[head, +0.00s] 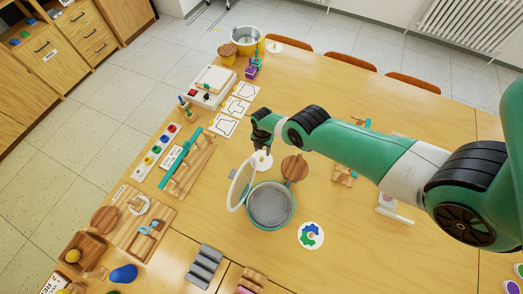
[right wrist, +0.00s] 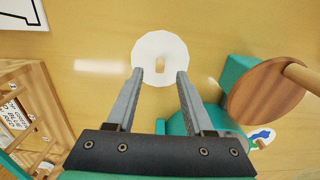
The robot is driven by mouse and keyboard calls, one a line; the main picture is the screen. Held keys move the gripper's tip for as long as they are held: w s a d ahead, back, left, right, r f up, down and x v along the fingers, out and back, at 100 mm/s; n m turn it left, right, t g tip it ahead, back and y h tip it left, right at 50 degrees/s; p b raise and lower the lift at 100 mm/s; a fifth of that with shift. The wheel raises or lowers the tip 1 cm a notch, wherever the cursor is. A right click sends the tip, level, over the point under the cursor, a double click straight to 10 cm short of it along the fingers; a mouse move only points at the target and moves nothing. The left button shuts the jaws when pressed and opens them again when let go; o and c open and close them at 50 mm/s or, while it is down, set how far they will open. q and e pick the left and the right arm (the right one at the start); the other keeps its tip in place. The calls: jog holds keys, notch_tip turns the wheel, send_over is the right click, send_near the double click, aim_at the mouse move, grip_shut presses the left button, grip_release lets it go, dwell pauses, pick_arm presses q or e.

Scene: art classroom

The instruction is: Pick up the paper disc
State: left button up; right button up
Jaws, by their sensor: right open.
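A white paper disc (right wrist: 142,46) with a small wooden peg at its centre lies on the table in the right wrist view. In the head view the disc (head: 263,163) shows below my right gripper, partly hidden by it. My right gripper (head: 262,147) is open and points down over the disc. In the right wrist view its two fingertips (right wrist: 160,73) are apart, on either side of the peg and overlapping the disc's near edge. Nothing is between them but the view of the disc; I cannot tell the exact height. My left gripper is not in view.
A teal round pot (head: 270,206) with a pale ring-shaped lid (head: 241,186) raised at its left stands close by. A round wooden piece (head: 294,167) is just right of the disc. A teal-and-wood rack (head: 188,165) stands left. Table beyond, toward the chairs, is mostly clear.

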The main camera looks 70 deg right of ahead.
aim_at(262, 159)
jog(key=f+b, duration=0.2)
jog(key=f, duration=0.1)
jog(key=f+b, duration=0.3)
jog(key=shift+a+f, duration=0.2)
jog(key=shift+f, duration=0.05)
jog(key=shift+r, duration=0.15)
grip_shut()
